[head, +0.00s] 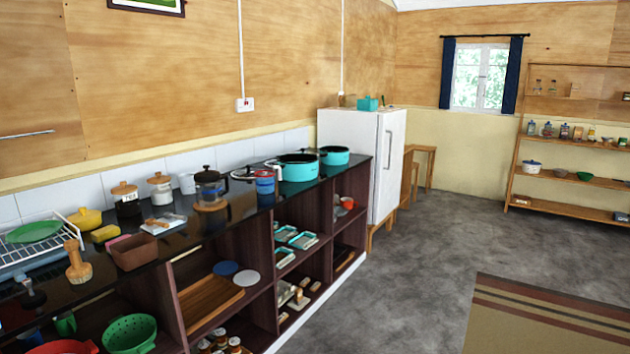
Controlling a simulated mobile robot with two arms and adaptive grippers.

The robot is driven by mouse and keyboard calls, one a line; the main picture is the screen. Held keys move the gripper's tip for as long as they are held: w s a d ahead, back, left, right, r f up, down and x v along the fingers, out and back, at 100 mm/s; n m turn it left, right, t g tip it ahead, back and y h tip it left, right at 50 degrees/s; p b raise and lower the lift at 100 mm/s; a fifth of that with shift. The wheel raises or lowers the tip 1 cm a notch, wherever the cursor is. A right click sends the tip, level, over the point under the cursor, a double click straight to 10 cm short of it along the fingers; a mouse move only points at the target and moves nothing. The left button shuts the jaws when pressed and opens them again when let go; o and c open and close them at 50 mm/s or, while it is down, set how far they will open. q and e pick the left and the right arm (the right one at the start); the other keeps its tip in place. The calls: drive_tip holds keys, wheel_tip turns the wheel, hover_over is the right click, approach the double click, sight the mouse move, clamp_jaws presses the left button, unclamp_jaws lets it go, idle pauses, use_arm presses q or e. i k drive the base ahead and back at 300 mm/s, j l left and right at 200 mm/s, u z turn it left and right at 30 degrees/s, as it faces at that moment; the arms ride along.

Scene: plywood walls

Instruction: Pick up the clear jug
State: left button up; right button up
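A clear glass jug (209,188) with a black lid and dark handle stands upright in the head view, left of centre. It looks like a coffee press and rests on a round wooden mat on the black counter (175,243). No other clear jug can be made out on the counter. Neither of my grippers is in view.
Canisters (126,200), a blue pot (265,184) and turquoise pots (299,168) stand near the jug. A dish rack (40,251) is at the left. Open shelves lie below the counter. Grey floor (400,290) with a rug (540,318) is clear at the right.

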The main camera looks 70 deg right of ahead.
sight(265, 175)
drive_tip(key=z, duration=2.1)
drive_tip(key=i+l+u, duration=0.25)
drive_tip(key=i+l, duration=0.25)
drive_tip(key=i, duration=0.25)
drive_tip(key=i+l+u, duration=0.25)
drive_tip(key=i+l, duration=0.35)
drive_tip(key=i, duration=0.05)
